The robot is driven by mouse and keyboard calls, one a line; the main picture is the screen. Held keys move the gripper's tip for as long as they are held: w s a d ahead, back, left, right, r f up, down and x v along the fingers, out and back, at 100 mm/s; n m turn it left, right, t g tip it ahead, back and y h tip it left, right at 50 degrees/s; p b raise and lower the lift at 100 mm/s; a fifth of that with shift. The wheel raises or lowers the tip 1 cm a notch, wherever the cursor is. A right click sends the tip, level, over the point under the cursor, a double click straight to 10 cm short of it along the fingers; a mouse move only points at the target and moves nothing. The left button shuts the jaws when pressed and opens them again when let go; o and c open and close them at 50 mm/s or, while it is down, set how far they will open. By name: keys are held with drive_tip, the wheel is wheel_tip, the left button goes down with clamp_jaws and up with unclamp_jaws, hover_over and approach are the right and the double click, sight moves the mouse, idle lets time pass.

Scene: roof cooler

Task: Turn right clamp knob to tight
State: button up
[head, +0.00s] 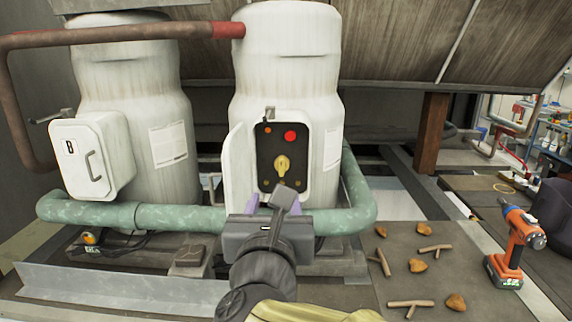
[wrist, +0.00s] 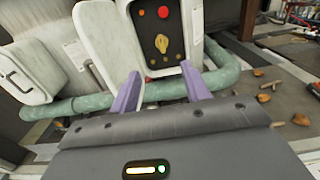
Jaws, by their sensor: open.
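A yellow knob (head: 283,165) sits on a black panel (head: 265,153) on the front of the right white tank. The knob also shows in the wrist view (wrist: 163,47). No marking for tight is readable, and I cannot tell whether this is the right clamp knob; I see no plain clamp. My gripper (head: 277,201) is in front of and below the panel, pointing at it. In the wrist view, its purple fingers (wrist: 161,72) are spread apart with nothing between them. The knob appears beyond the fingertips, apart from them.
The panel's white door (head: 238,172) stands open at left. A red button (head: 290,137) is above the knob. A green pipe (head: 170,216) runs low around the tanks (head: 288,60). A closed box (head: 90,160) is on the left tank.

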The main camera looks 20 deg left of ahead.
sight(281, 162)
drive_tip(key=p+x, duration=0.2)
drive_tip(key=x, duration=1.5)
drive_tip(key=shift+w+d, duration=0.15)
drive_tip(key=c, duration=1)
